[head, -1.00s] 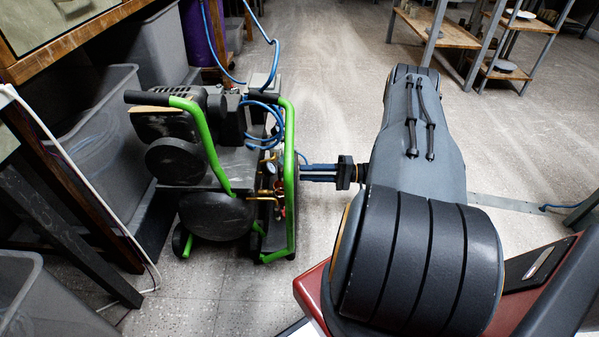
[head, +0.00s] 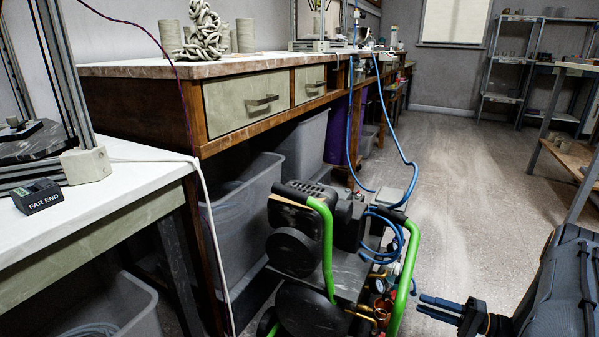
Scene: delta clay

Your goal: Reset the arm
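My gripper (head: 420,303) shows at the lower right of the head view, at the end of my dark grey arm. It points left toward the green-framed air compressor (head: 325,240). Its two dark bluish fingers lie side by side with a narrow gap between them, and nothing shows in the gap. The fingertips are close to the compressor's right green handle in the picture; whether they touch cannot be told. Most of my arm is cut off by the right edge.
A wooden workbench (head: 200,142) with drawers runs along the left, with grey bins (head: 245,215) below. A white-topped table (head: 120,200) at left bears a "FAR END" block (head: 38,196). Blue hoses (head: 405,155) rise from the compressor. Open floor (head: 455,180) lies right, before shelving (head: 512,70).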

